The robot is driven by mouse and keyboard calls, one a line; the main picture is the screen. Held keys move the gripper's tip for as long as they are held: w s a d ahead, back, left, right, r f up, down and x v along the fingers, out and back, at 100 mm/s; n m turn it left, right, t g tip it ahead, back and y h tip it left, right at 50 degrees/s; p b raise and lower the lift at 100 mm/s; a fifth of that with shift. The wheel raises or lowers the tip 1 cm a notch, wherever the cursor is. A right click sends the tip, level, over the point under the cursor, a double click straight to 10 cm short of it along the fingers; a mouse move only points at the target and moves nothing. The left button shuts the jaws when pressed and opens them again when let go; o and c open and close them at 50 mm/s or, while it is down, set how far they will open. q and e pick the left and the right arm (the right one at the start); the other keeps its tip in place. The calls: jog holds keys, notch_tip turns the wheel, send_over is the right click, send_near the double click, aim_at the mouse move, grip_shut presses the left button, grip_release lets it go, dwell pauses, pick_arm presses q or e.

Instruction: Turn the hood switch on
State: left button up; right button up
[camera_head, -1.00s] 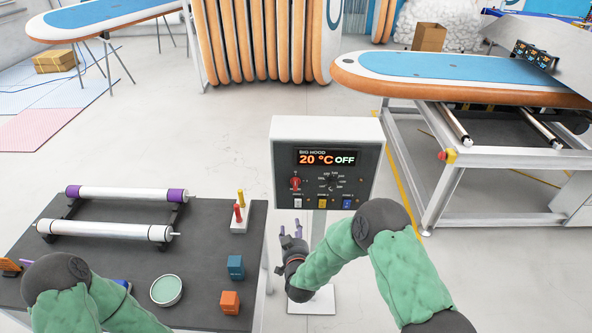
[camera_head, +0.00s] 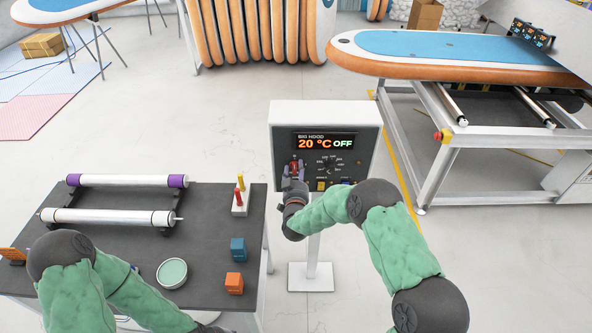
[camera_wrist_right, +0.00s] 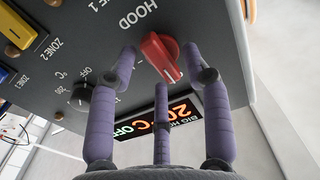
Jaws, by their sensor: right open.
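The control box (camera_head: 325,114) stands on a post, and its display (camera_head: 325,143) reads "BIG HOOD 20 °C OFF". The red hood switch (camera_wrist_right: 160,57) shows clearly in the right wrist view, under the label "HOOD". In the head view my gripper largely covers it. My right gripper (camera_head: 294,172) is at the left part of the panel. In the wrist view its purple fingers (camera_wrist_right: 160,72) are open, with the switch between the two outer fingertips; I cannot tell whether they touch it. My left gripper is out of view; only my left arm shows.
A black temperature dial (camera_wrist_right: 92,98) and a yellow zone switch (camera_wrist_right: 16,28) sit beside the red switch. A dark table (camera_head: 130,245) at left holds rollers, blocks and a round green-topped dish (camera_head: 172,272). A board on a frame (camera_head: 440,52) stands at right.

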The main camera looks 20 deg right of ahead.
jog(key=shift+w+d, duration=0.15)
jog(key=shift+w, duration=0.3)
jog(key=c, duration=0.9)
